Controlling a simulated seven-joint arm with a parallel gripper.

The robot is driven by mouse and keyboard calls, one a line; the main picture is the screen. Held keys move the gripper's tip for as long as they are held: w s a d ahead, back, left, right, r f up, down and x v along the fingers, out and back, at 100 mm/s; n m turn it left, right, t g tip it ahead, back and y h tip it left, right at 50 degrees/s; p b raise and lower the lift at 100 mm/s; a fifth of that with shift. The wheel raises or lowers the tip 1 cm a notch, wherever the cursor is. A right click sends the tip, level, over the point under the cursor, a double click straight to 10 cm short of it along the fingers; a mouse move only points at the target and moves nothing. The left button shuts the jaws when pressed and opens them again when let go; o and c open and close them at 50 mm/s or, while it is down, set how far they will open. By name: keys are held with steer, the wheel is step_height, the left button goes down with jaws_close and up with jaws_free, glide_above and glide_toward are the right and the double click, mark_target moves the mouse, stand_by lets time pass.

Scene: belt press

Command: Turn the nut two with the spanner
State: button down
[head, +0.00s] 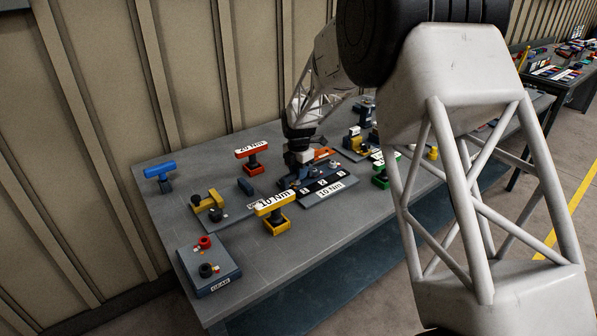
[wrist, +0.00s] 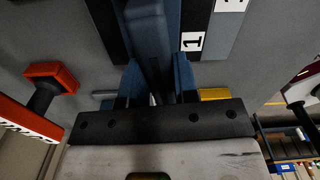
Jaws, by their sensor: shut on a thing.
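In the head view my gripper (head: 298,178) is low over the bench, beside the left end of the numbered board (head: 327,195) marked 10 Nm. In the wrist view my gripper (wrist: 158,95) is shut on a dark blue-grey bar (wrist: 150,30), which looks like the spanner and runs away from the fingers. The black strip with white number labels (wrist: 192,41) lies just right of the bar. The label 2 shows small in the head view (head: 322,184). I cannot make out nut two or whether the spanner touches it.
Upright T-handled tools stand around the gripper: yellow (head: 273,203), red (head: 252,153), green (head: 381,176) and blue (head: 160,172). A grey gear box (head: 215,268) sits at the front left corner.

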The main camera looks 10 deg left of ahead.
steer(key=shift+r, duration=3.35)
